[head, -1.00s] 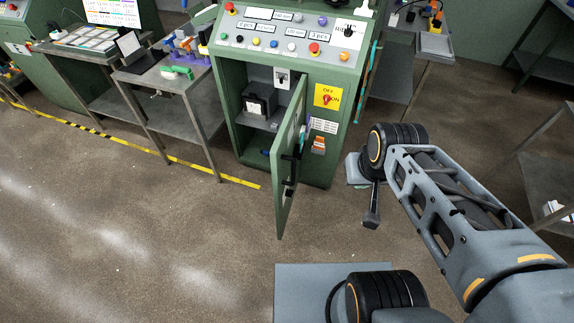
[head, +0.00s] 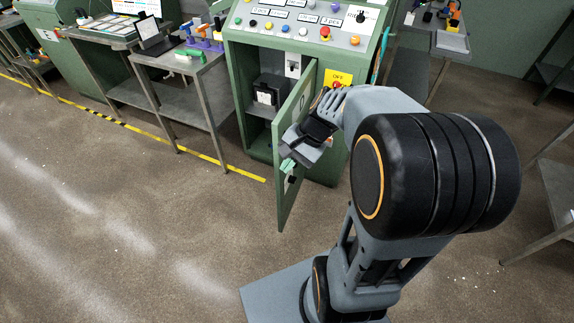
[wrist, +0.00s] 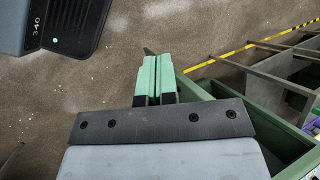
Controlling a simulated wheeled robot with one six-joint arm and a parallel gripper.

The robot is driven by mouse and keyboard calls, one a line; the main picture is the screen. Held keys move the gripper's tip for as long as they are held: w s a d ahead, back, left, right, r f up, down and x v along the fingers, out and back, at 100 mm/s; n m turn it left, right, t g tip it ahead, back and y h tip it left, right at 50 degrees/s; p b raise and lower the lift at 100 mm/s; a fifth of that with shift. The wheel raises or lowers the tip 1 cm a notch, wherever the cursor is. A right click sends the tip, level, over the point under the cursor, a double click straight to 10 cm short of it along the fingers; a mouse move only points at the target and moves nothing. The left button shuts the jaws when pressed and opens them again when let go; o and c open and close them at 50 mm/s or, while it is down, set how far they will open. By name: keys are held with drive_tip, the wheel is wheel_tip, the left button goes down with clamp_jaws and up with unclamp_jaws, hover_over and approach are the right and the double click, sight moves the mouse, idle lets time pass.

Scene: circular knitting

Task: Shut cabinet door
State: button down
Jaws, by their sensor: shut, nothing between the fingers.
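The cabinet door (head: 286,203) is green and stands open, swung out toward me from the green control cabinet (head: 238,95). Its hinge side is at the right of the opening. My gripper (head: 288,165) is at the door's outer right face, near the handle area, with green fingertips shut and empty. In the wrist view, my shut fingers (wrist: 153,78) point away over the floor, with the door's green edge (wrist: 196,88) just to their right. I cannot tell whether the fingers touch the door. My arm hides part of the door and the cabinet's lower right.
Inside the cabinet sits a black box (head: 268,92). A steel table (head: 195,68) with coloured items stands left of the cabinet. A yellow floor line (head: 150,135) runs along the front. The floor before the door is clear. Another steel table (head: 558,190) stands at right.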

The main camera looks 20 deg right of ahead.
drive_tip(key=w+d+f+m+t+y+b, duration=0.4)
drive_tip(key=w+d+f+m+t+b, duration=0.15)
drive_tip(key=d+f+m, duration=0.35)
drive_tip(key=w+d+f+m+t+y+b, duration=0.3)
drive_tip(key=w+d+f+m+t+b, duration=0.35)
drive_tip(key=d+f, duration=0.45)
drive_tip(key=w+a+m+b, duration=0.1)
drive_tip(key=w+a+b, duration=0.1)
drive_tip(key=w+a, duration=0.6)
drive_tip(key=shift+a+r+b, duration=0.15)
drive_tip(key=shift+a+b, duration=0.25)
drive_tip(key=shift+a, duration=0.35)
